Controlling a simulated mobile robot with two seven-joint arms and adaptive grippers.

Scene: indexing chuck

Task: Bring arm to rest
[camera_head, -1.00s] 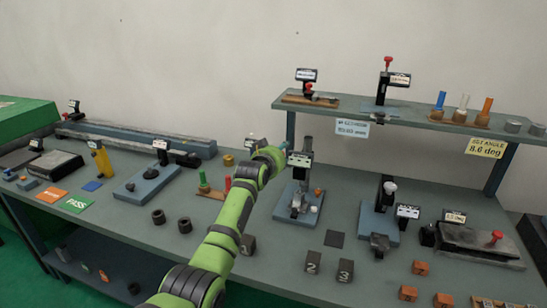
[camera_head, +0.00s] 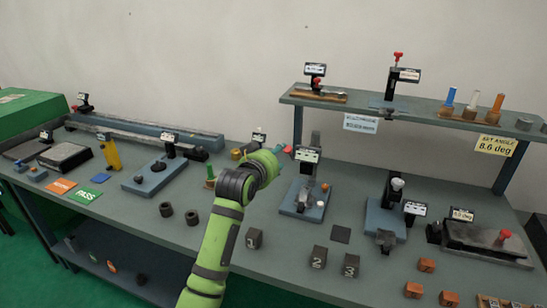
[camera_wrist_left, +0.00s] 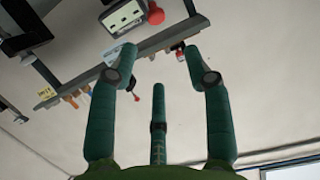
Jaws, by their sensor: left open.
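My left arm reaches up over the middle of the bench in the head view, with the left gripper (camera_head: 278,149) mostly hidden behind the green wrist. It is in the air, beside the display of the indexing device (camera_head: 303,196). In the left wrist view the dark green fingers of this gripper (camera_wrist_left: 160,55) are spread apart, with nothing between them. A display box (camera_wrist_left: 125,17) and a red knob (camera_wrist_left: 155,14) show beyond the fingertips. My right gripper is not in view.
A raised shelf (camera_head: 420,115) with fixtures and coloured pegs stands at the back right. Numbered dark blocks (camera_head: 319,258) and orange cubes (camera_head: 426,265) lie at the front. Dark rings (camera_head: 192,217) and a blue-based fixture (camera_head: 150,178) are left of the arm.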

